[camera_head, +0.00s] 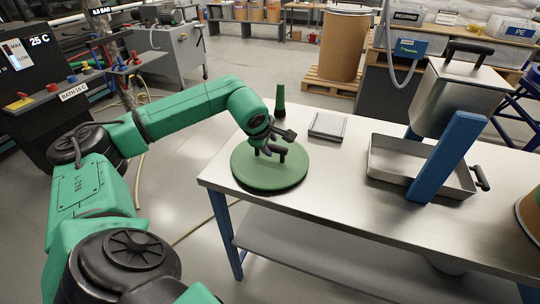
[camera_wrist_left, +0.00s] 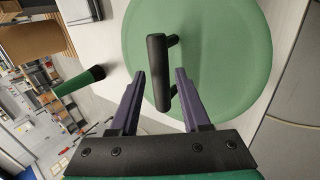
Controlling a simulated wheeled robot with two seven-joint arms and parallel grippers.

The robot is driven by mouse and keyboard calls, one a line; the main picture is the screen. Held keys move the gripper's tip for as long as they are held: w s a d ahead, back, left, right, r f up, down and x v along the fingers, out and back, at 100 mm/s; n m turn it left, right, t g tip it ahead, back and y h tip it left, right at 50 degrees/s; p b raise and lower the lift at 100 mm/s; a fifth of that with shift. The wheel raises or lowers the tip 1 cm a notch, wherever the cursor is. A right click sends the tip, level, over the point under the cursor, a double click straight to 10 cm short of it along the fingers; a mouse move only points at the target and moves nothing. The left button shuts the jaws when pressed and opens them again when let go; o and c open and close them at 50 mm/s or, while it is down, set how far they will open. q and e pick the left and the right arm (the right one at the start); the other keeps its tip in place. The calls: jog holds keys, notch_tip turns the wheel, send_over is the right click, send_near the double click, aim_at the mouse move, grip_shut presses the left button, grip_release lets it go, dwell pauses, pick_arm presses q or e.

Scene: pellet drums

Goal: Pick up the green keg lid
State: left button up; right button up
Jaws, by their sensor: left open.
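The green keg lid (camera_head: 262,176) is a round flat disc with a black bar handle on top. It lies at the left end of the steel table (camera_head: 350,205), close to the table's edge. My left gripper (camera_head: 277,138) is open just above the lid, at the handle. In the left wrist view, the lid (camera_wrist_left: 225,55) fills much of the picture, and the black handle (camera_wrist_left: 157,70) shows between the two spread fingers (camera_wrist_left: 161,72). I cannot tell whether the fingers touch the handle or lid. My right gripper is not in view.
A green and black upright object (camera_head: 280,102) and a small grey scale-like plate (camera_head: 328,125) stand behind the lid. A steel tray (camera_head: 400,180) and a hopper on a blue stand (camera_head: 447,160) occupy the table's right side. The table's middle front is clear.

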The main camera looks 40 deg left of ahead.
aim_at(273, 146)
pick_arm(q)
jog(key=p+x, duration=0.1)
jog(key=x, duration=0.1)
jog(key=shift+w+f, duration=0.2)
jog(key=shift+w, duration=0.15)
jog(key=shift+w+f, duration=0.1)
jog(key=shift+f, duration=0.25)
jog(key=shift+a+f, duration=0.1)
grip_shut()
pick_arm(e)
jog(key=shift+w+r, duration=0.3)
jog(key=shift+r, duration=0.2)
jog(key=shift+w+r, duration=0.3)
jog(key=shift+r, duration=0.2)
pick_arm(q)
jog(key=shift+w, duration=0.1)
